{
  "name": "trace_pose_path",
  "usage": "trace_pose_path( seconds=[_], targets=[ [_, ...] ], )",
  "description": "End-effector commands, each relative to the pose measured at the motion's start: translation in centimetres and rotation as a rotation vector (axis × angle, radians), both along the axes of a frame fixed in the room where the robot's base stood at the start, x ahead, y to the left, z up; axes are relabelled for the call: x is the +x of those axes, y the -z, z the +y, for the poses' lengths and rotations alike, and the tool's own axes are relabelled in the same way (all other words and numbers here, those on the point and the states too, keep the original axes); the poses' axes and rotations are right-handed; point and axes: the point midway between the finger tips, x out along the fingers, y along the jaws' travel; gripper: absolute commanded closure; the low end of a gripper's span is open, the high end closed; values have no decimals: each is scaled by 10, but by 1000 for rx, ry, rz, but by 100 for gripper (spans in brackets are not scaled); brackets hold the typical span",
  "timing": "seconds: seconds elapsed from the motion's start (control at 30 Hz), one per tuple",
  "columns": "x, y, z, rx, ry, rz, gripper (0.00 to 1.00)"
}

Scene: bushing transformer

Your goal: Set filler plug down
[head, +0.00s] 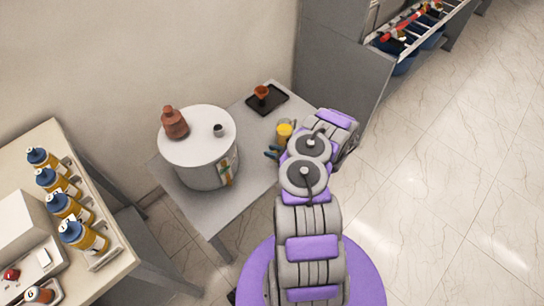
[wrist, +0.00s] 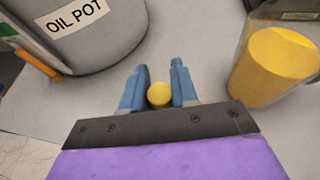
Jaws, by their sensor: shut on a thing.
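My gripper (wrist: 158,90) has blue fingers shut on a small round yellow plug (wrist: 159,94), seen between the fingertips in the wrist view. In the head view the blue fingertips (head: 272,152) show just right of the oil pot, over the grey table (head: 215,212); the plug is too small to make out there. The white oil pot (head: 200,148) stands on the table, with a brown bushing (head: 175,124) and a small grey open neck (head: 218,130) on its lid. I cannot tell whether the plug touches the table.
A yellow cylinder (wrist: 272,68) in a clear-looking container stands close to the right of my gripper. A black tray (head: 268,103) with a rust-brown part (head: 262,93) lies at the table's back. Bare tabletop lies around the fingers. Several yellow bottles (head: 62,180) stand on another table at left.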

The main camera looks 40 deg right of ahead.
Motion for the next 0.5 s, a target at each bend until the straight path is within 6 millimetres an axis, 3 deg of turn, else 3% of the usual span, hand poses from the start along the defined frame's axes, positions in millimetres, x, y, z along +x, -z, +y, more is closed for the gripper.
trace_pose_path(
  seconds=[0.07,0.3,0.5],
  targets=[
    [6,1,-4,-1,-2,-1,100],
    [4,37,-2,4,1,0,100],
    [5,36,-2,3,0,0,100]
  ],
)
